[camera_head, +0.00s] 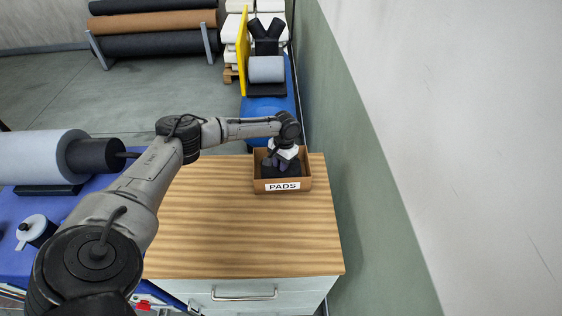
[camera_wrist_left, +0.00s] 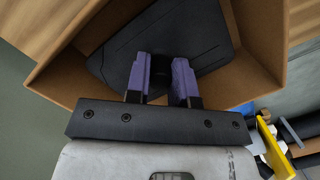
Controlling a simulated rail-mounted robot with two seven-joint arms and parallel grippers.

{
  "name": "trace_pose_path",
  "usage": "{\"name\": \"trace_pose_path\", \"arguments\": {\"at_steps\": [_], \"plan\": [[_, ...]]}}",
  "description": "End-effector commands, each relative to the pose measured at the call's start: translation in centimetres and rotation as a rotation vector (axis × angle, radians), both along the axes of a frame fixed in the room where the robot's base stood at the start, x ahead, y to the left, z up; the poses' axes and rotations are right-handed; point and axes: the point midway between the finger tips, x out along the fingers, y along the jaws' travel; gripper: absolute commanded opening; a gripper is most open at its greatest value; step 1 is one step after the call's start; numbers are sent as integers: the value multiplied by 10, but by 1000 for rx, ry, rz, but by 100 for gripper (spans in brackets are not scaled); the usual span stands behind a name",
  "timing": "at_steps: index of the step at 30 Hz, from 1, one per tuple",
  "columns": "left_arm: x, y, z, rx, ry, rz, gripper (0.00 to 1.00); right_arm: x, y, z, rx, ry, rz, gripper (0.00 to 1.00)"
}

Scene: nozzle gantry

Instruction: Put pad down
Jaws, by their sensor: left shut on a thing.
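The pad (camera_wrist_left: 190,35) is a dark slab with rounded corners, seen in the left wrist view inside the cardboard box. In the head view the dark pad (camera_head: 292,172) shows low inside the open box marked PADS (camera_head: 302,186). My left gripper (camera_wrist_left: 160,75) has purple fingers and is shut on a dark part of the pad between them. In the head view my left gripper (camera_head: 277,163) reaches down into the box. I cannot tell whether the pad touches the box floor. My right gripper is not in view.
The box stands at the far right of a wood-topped cabinet (camera_head: 230,235), whose top is otherwise clear. A green and white wall (camera_head: 385,170) runs close on the right. A blue table with a grey roller (camera_head: 35,157) is at left. A yellow panel (camera_head: 243,50) stands behind.

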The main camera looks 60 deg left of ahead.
Motion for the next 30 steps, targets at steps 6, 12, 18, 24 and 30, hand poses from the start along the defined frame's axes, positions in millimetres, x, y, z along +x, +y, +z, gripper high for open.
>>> {"name": "trace_pose_path", "arguments": {"at_steps": [6,12,18,24,30], "plan": [[0,0,-1,0,0,0,29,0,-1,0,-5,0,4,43],[0,0,-1,0,0,1,48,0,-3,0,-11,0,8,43],[0,0,-1,0,0,1,48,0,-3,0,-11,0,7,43],[1,1,11,1,-3,1,48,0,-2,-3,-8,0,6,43],[6,2,48,-1,-4,0,48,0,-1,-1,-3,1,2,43]]}}
